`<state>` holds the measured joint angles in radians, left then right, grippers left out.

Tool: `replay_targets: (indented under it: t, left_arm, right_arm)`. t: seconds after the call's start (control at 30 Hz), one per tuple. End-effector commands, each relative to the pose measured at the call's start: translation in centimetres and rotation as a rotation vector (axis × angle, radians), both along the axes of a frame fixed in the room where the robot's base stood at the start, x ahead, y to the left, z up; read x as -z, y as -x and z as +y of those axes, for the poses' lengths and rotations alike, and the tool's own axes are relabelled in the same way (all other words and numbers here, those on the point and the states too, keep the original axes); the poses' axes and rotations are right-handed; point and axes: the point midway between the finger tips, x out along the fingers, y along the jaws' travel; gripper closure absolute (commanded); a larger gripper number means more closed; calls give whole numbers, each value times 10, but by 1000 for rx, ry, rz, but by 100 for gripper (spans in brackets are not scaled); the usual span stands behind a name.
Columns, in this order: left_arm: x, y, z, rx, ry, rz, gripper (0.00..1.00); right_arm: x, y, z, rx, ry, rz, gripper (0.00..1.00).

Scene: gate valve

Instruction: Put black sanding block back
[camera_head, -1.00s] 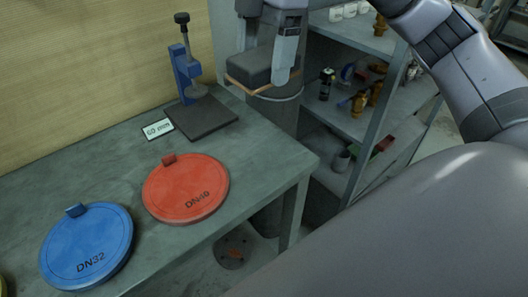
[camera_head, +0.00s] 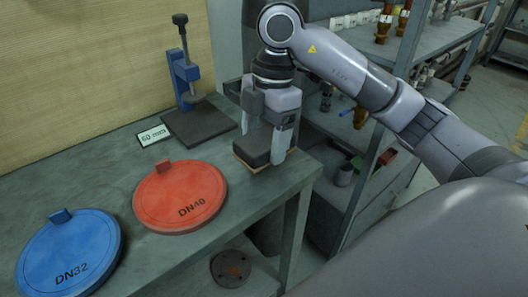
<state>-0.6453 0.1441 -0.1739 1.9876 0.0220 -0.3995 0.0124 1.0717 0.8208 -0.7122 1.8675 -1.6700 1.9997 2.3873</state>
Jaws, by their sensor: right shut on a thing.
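The black sanding block (camera_head: 259,146) has a dark body with a thin tan layer along its bottom edge. It is at the right end of the grey-green workbench (camera_head: 112,165), at or just above the surface; I cannot tell whether it touches. My right gripper (camera_head: 268,142) points down from above and is shut on the block, one finger on each side. Part of the block is hidden by the fingers. My left gripper does not show.
A blue clamp stand (camera_head: 187,82) on a dark base stands behind the block, beside a "60 mm" card (camera_head: 153,135). A red DN40 disc (camera_head: 180,196) and a blue DN32 disc (camera_head: 70,253) lie to the left. A shelf (camera_head: 345,130) with fittings stands at right.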

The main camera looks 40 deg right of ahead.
Motion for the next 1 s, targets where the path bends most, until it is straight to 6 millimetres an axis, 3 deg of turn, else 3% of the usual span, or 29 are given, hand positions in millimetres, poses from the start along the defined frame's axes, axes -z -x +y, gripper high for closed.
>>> replay_targets:
  t: [0.2,0.57,0.6,0.67,1.0]
  left_arm:
    - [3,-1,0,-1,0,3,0]
    - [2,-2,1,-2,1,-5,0]
    - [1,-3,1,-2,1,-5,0]
    - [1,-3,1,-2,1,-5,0]
    - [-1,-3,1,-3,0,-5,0]
  right_arm:
    - [30,1,0,0,-1,2,56]
    - [35,0,0,0,-1,0,56]
    - [34,0,0,-1,-1,1,18]
    - [34,0,0,0,-1,1,2]
    - [30,0,0,-1,-1,1,2]
